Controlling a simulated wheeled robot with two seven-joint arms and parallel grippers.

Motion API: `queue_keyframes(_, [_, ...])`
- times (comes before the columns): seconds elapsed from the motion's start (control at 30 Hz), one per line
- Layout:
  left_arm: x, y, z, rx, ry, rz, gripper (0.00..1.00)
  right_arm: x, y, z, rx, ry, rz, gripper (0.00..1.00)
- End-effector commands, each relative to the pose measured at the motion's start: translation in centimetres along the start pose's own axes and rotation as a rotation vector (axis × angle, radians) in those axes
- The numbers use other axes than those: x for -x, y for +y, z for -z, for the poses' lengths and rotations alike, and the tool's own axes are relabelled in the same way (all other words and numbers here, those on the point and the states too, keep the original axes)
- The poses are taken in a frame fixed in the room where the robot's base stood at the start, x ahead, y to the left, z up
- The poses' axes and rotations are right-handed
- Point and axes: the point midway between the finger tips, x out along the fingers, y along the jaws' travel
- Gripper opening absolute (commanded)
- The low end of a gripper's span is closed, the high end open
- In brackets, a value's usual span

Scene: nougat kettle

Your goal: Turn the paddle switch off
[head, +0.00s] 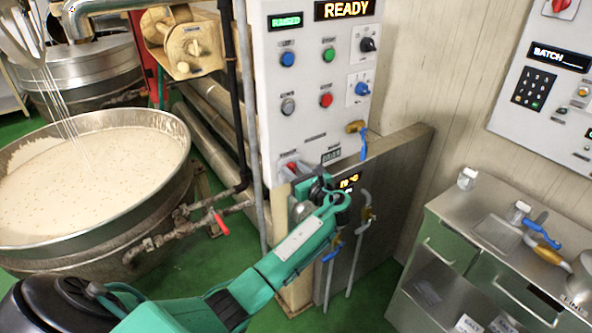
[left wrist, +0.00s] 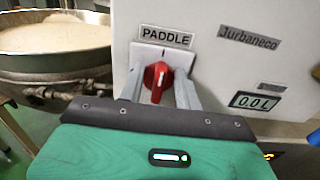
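The paddle switch is a red rotary knob (left wrist: 157,80) on a white plate under a "PADDLE" label (left wrist: 166,37) in the left wrist view. Its narrow grip stands roughly upright. My left gripper (left wrist: 159,88) has one finger on each side of the knob, and the fingers look apart from it. In the head view the red knob (head: 291,168) shows at the lower left of the control panel (head: 310,95), just above my left gripper (head: 303,182). The fingertips are hard to make out there. My right gripper is not in view.
A kettle of pale mix (head: 95,180) stands at the left, with pipes between it and the panel. A blue-handled valve (head: 361,142) hangs by the panel's lower right. A small "0.0L" display (left wrist: 257,102) sits right of the knob.

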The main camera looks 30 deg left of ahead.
Motion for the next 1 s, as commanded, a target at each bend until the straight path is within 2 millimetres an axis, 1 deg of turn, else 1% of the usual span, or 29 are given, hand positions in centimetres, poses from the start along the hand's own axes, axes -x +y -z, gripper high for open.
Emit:
queue_keyframes(0.1, [0.0, 0.0, 0.0, 0.000, 0.000, 0.000, 0.34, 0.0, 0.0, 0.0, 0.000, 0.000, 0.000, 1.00])
queue_keyframes(0.27, [0.0, 0.0, 0.0, 0.001, 0.000, 0.000, 0.02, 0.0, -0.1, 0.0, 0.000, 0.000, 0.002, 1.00])
queue_keyframes(0.3, [0.0, 0.0, 0.0, 0.001, 0.000, 0.000, 0.00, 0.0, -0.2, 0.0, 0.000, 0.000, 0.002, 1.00])
queue_keyframes(0.67, [0.0, 0.1, 0.0, 0.040, 0.000, 0.000, 0.00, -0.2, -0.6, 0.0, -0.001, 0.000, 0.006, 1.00])
queue_keyframes(0.87, [0.1, 0.2, 0.1, 0.149, 0.000, 0.001, 0.00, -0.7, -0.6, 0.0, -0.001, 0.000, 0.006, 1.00])
queue_keyframes(1.0, [0.1, 0.3, 0.2, 0.264, 0.000, 0.001, 0.00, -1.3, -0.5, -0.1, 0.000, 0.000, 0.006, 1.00])
